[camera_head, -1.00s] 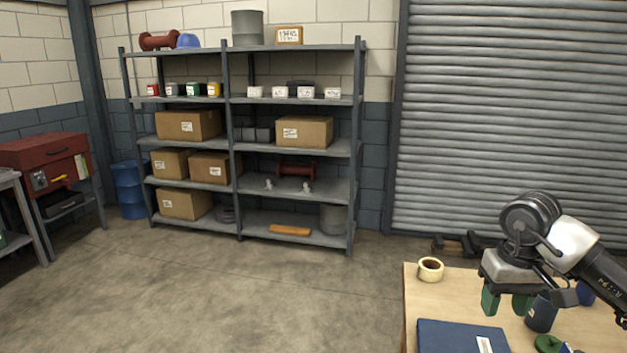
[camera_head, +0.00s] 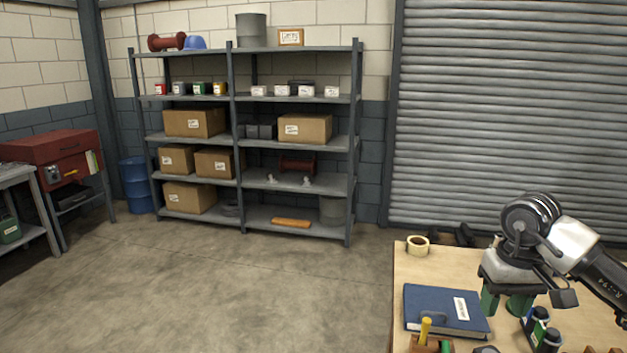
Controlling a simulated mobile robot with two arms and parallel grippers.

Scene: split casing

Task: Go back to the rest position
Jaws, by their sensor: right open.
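My right gripper (camera_head: 507,302) hangs at the lower right of the head view, above the wooden workbench (camera_head: 409,272). Its two green-tipped fingers point down and stand apart, with nothing seen between them. The arm comes in from the right edge. My left gripper is not in view.
On the bench lie a blue book (camera_head: 428,301) with a white label and a tape roll (camera_head: 417,245). Small bottles (camera_head: 541,331) and a wooden holder (camera_head: 424,344) sit at the front. A loaded shelf rack (camera_head: 238,150) stands behind; the floor (camera_head: 230,290) at left is clear.

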